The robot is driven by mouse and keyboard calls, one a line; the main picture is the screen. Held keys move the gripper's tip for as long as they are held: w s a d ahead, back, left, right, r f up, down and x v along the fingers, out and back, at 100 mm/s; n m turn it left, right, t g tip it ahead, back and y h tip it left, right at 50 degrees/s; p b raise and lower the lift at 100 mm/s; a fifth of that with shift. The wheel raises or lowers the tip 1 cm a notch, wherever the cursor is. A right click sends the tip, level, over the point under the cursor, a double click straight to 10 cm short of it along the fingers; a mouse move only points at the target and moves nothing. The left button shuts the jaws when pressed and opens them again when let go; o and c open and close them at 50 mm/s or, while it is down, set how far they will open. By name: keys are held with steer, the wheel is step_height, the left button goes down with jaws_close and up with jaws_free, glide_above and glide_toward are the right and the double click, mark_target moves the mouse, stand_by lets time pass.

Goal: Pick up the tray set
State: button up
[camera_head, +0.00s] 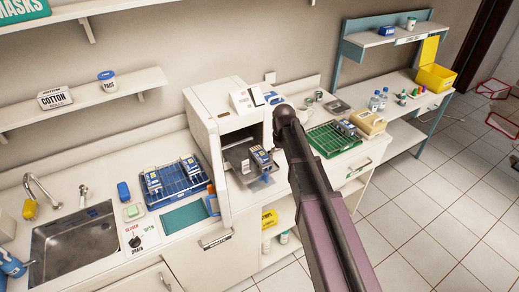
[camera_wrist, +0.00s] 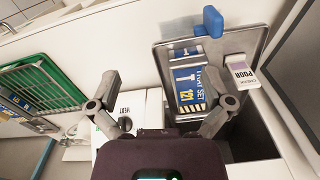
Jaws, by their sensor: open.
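A blue and white pack marked "TRAY SET 121" (camera_wrist: 195,92) lies on a grey metal tray (camera_wrist: 163,62) in the wrist view. In the head view such packs (camera_head: 260,157) sit on the tray pulled out of the white sterilizer (camera_head: 215,107). The right finger overlaps the pack's lower right edge in the picture; contact cannot be told. In the head view my arm hides the gripper.
Similar packs (camera_head: 153,181) stand in a blue rack (camera_head: 175,202) left of the sterilizer; others stand in a green rack (camera_head: 322,141) on the right. A blue handle (camera_wrist: 212,20) rises at the tray's end. The sterilizer's wall borders the tray.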

step_height(320, 180, up, 6)
steer(key=r+n+p, duration=0.1)
steer(key=n+p, duration=0.1)
steer(key=p, duration=0.3)
glide_above(261, 155)
steer(key=shift+w+a+f, duration=0.15)
steer(key=shift+a+f, duration=0.1)
steer(key=shift+f, duration=0.15)
step_height(261, 155, down, 8)
steer(key=b, duration=0.8)
steer(key=shift+f+b, duration=0.2)
steer(key=shift+b, duration=0.2)
steer(key=shift+f, duration=0.15)
steer(key=shift+d+f+b, duration=0.15)
steer(key=shift+f+b, duration=2.3)
steer(key=shift+b, duration=0.15)
steer(key=c, duration=1.2)
